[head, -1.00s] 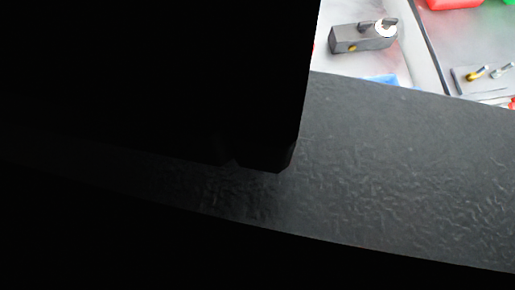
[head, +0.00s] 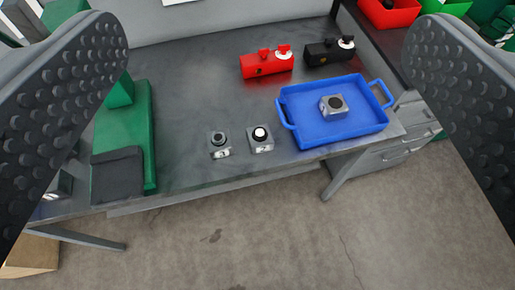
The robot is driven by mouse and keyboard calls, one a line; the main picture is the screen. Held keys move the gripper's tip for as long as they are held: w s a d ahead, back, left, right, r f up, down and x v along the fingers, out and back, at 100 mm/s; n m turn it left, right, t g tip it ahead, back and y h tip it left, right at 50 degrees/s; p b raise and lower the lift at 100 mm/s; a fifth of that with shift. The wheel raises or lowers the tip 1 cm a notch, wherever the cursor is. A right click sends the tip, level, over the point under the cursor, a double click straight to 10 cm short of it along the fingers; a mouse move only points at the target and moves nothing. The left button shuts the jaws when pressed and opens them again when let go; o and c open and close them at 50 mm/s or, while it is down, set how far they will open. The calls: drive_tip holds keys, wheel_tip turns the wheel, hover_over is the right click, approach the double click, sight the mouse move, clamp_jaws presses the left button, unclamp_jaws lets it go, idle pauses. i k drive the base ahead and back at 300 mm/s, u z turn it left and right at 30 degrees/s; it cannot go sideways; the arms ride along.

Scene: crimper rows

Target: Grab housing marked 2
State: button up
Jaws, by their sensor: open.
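My gripper (head: 265,40) is open and empty, with a dark studded finger at each side of the head view. Two small grey housings stand side by side near the table's front edge. The left housing (head: 220,152) has a dark round top. The right housing (head: 261,145) has a black ring with a white centre. Each has a white label on its front, too small to read surely. A third grey housing (head: 333,106) with a dark round top sits in the blue tray (head: 373,127); no number shows on it. All three lie between the fingers in the picture, untouched.
A red block (head: 266,66) and a black block (head: 328,52) stand behind on the dark table (head: 190,90). A green fixture (head: 138,130) with a dark pad is at left. Drawers (head: 405,130) are at right. The table is clear behind the two front housings.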

sight(256, 146)
drive_tip(key=u, duration=1.8)
drive_tip(key=k, duration=1.1)
drive_tip(key=z, duration=1.3)
drive_tip(key=i, duration=1)
